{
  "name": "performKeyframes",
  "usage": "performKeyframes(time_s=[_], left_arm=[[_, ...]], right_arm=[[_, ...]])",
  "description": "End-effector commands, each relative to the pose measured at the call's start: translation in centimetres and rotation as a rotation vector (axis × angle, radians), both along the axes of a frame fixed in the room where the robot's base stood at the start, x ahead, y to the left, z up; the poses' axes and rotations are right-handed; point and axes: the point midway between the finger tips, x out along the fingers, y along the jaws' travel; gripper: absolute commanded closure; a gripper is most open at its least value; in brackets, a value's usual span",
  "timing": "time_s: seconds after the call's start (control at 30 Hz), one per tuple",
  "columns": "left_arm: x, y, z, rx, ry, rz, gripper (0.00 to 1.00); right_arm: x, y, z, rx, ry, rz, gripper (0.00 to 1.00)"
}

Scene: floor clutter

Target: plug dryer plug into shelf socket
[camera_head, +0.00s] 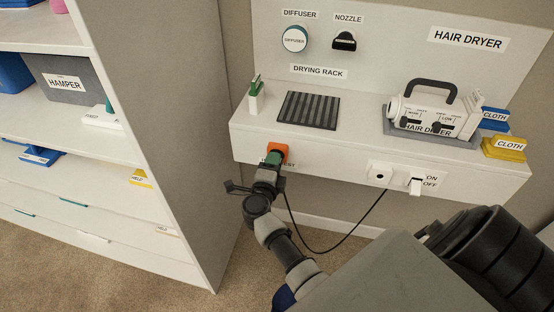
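The dryer plug (273,157) appears as a green body at the orange plug rest (283,149) on the shelf's front face. My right gripper (270,171) reaches up to it from below and overlaps its lower part. I cannot tell whether the fingers are closed on it. A black cord (322,252) hangs in a loop from near the gripper up to the shelf's underside. The shelf socket (380,175) is a white plate with a dark hole, right of the rest. The hair dryer (437,112) lies on the shelf top. My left gripper is not in view.
A white ON/OFF switch (416,186) is just right of the socket. A tall shelf unit (170,110) stands close on the left. My grey arm link fills the lower right.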

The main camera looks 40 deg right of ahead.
Motion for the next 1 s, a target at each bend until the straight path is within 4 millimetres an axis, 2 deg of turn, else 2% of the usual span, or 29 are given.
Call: performKeyframes(time_s=[0.07,0.3,1.0], left_arm=[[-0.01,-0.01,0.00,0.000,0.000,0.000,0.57],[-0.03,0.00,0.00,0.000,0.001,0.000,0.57],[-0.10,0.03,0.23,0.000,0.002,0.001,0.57]], right_arm=[[-0.01,0.00,0.00,0.000,0.000,0.000,0.64],[-0.02,0.02,-0.01,0.000,0.000,0.000,1.00],[-0.40,0.45,-0.02,0.000,0.001,0.000,1.00]])
